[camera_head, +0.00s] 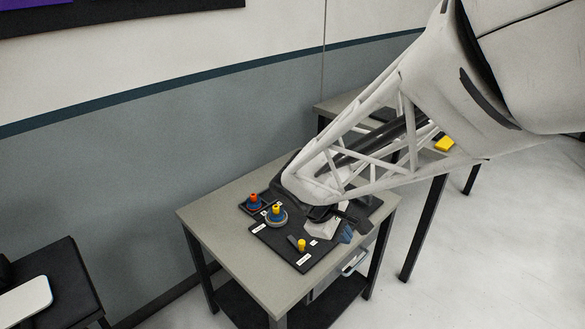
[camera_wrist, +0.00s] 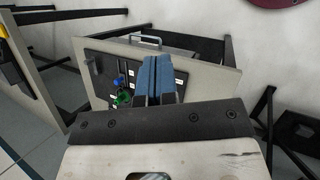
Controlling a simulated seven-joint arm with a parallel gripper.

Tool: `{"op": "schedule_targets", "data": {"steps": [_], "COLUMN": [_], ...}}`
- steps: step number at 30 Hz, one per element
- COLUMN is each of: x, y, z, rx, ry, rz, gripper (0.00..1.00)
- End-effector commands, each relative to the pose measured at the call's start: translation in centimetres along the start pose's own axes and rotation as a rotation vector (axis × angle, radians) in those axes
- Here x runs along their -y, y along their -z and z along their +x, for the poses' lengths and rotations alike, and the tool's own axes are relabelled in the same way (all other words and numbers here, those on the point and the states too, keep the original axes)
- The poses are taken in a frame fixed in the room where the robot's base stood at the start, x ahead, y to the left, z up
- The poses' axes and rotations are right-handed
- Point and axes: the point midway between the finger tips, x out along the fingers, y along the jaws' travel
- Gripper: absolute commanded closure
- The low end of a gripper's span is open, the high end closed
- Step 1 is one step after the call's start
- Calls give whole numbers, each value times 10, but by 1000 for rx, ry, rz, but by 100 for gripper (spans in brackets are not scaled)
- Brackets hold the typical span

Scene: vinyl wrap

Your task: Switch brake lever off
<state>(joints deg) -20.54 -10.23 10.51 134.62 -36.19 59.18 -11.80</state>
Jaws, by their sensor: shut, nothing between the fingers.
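A dark control panel (camera_head: 275,237) lies on the grey table and carries small controls with white labels too small to read. A yellow-topped control (camera_head: 301,245) stands near its front edge. In the wrist view, a black upright piece (camera_wrist: 92,74) stands at the panel's left end. I cannot tell which control is the brake lever. My arm hides the panel's far right part in the head view.
A red-topped knob (camera_head: 254,201) and a blue knob with a yellow top (camera_head: 276,214) stand left of my gripper. The wrist view shows a blue knob (camera_wrist: 119,81) and a green knob (camera_wrist: 122,99) close left of the fingers. The table's (camera_head: 221,228) left part is bare.

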Motion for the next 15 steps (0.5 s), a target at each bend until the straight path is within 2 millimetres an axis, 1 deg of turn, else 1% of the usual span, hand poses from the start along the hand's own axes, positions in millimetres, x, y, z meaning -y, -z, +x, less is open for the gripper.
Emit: {"op": "schedule_targets", "data": {"steps": [1,7,15], "x": [1,2,9], "y": [9,42,89], "z": [2,8,17], "rx": [12,59,119], "ry": [-13,-79,-168], "rz": [-35,-175,-365], "gripper": [100,100,100]}}
